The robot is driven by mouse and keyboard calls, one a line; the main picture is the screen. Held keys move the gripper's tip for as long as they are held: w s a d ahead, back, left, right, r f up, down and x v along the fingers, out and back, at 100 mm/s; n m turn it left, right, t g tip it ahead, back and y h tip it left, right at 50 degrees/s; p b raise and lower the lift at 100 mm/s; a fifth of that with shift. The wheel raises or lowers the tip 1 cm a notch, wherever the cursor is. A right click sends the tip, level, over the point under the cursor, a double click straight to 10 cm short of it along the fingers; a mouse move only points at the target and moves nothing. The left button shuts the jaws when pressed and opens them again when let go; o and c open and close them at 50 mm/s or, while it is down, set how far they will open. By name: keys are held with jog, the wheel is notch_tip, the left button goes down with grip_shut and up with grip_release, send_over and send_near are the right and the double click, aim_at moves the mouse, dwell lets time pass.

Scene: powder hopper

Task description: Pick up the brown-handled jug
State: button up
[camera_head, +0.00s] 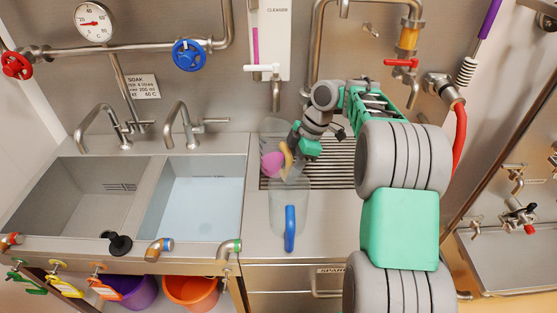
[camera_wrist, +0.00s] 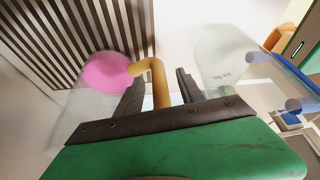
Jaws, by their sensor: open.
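The brown-handled jug is a clear vessel (camera_head: 273,128) on the ribbed drainer, right of the sinks, partly hidden by my arm. Its brown handle (camera_head: 287,158) shows beside my gripper (camera_head: 291,165). In the wrist view the bent brown handle (camera_wrist: 158,88) stands between the two dark fingers of my gripper (camera_wrist: 160,84). The fingers are open, with a visible gap on the handle's right side; contact on the left is unclear. A pink rounded patch (camera_wrist: 105,71) shows at the jug, also in the head view (camera_head: 272,164). The jug's clear walls are hard to make out.
A clear jug (camera_head: 287,200) with a blue handle (camera_head: 290,228) stands close in front, and at right in the wrist view (camera_wrist: 222,55). Two sinks lie left, the right one (camera_head: 194,200) holding pale water. A wall dispenser (camera_head: 270,40) and pipes are behind.

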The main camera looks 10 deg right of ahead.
jog(key=shift+a+f, duration=0.15)
jog(key=shift+f, duration=0.25)
jog(key=shift+c, duration=0.6)
grip_shut()
dwell(0.5)
